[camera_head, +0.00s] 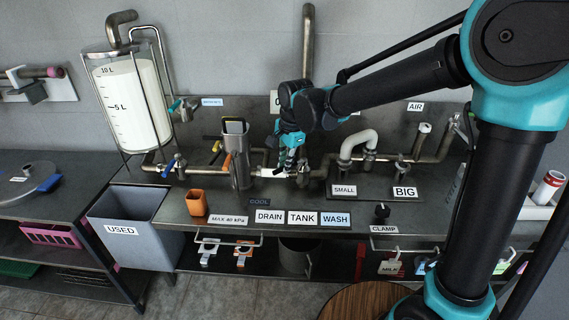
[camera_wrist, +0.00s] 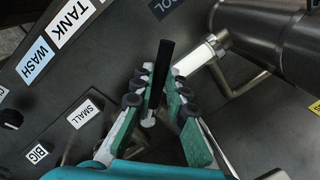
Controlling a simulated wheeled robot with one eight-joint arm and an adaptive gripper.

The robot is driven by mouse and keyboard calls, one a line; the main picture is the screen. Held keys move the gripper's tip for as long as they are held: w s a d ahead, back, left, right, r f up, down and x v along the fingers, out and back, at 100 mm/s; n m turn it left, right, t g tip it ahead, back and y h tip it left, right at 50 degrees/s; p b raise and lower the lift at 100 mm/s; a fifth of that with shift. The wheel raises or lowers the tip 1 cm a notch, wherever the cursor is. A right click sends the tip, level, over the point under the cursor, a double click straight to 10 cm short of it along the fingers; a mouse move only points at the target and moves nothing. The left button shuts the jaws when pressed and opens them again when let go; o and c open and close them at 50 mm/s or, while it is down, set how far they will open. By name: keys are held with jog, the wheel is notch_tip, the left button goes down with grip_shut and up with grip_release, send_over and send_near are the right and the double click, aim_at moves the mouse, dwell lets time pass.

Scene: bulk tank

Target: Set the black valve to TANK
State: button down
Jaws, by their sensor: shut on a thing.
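The black valve's handle (camera_wrist: 160,75) is a straight dark bar in the wrist view. It stands between the teal fingers of my gripper (camera_wrist: 158,108), which is shut on it; the bar's far end sticks out beyond the fingertips. In the head view my gripper (camera_head: 288,158) reaches down to the pipework behind the labels, and its fingers and arm hide the black handle there. The TANK label (camera_head: 302,217) lies on the bench front between DRAIN (camera_head: 269,216) and WASH (camera_head: 336,219); it also shows at the wrist view's upper left (camera_wrist: 76,14). The valve body is mostly hidden.
A steel cylinder (camera_head: 239,165) stands left of my gripper, with a white pipe piece (camera_head: 272,173) between them. A curved pale pipe (camera_head: 358,143) rises to the right, behind the SMALL label (camera_head: 344,190). An orange cup (camera_head: 196,203) sits near the bench's left front.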

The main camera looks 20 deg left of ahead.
jog(key=s+d+n+g, duration=0.1)
jog(key=d+n, duration=0.6)
jog(key=n, duration=0.2)
jog(key=shift+n+g, duration=0.3)
jog(key=shift+n, duration=0.1)
dwell(0.4)
jog(key=c, duration=1.5)
grip_release()
notch_tip(320, 180, up, 12)
jog(key=d, duration=0.2)
jog(key=shift+w+d, duration=0.15)
jog(key=shift+w, duration=0.15)
